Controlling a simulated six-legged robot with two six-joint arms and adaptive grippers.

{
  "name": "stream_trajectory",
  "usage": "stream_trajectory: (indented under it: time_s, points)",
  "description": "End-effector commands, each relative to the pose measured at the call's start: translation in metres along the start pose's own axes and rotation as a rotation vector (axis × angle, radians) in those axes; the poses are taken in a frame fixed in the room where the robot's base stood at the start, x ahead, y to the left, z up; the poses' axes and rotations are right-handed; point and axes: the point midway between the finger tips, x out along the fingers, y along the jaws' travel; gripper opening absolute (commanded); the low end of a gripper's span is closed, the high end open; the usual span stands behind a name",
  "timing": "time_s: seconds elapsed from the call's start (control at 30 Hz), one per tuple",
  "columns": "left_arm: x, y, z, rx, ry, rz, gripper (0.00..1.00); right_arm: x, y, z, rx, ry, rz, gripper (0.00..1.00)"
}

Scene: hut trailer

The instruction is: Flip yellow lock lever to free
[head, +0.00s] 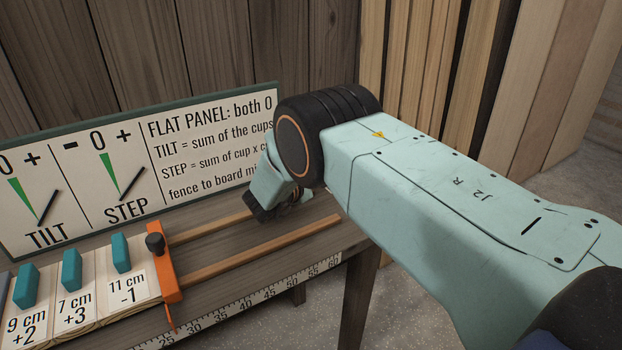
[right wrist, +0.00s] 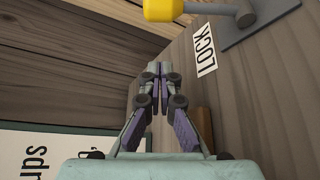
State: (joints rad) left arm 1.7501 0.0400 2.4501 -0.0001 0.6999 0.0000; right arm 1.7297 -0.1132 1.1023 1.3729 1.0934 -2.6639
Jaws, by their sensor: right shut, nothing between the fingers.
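The yellow lock lever (right wrist: 178,9) shows at the top of the right wrist view, with a yellow grip and a metal rod running to a round pivot on a grey plate (right wrist: 270,18). A white LOCK label (right wrist: 205,58) is beside it, below the lever. My right gripper (right wrist: 158,68) is shut and empty, its fingertips apart from the lever and lower in that view. In the head view my right arm reaches over the bench, the gripper is mostly hidden behind the wrist, and the lever does not show. My left gripper is not in view.
An orange fence (head: 165,270) with a black knob stands on the wooden rails (head: 270,262) beside several teal-handled blocks (head: 121,253). A sign board (head: 215,150) with TILT and STEP dials stands behind. A ruler (head: 240,302) runs along the bench's front edge.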

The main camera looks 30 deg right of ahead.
Motion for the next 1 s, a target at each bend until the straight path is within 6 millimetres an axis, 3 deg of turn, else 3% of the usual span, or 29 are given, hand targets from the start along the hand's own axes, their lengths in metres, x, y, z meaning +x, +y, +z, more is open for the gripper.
stream_trajectory:
  time_s: [0.17,0.6,1.0]
  points:
    - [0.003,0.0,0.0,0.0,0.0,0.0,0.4,0.023,-0.001,0.0,0.002,-0.002,0.0,0.0]
    - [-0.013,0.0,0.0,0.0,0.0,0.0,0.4,0.01,0.002,0.031,-0.002,0.0,0.0,0.0]
    - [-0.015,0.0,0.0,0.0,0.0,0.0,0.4,0.008,0.0,0.038,0.0,0.0,0.0,0.0]
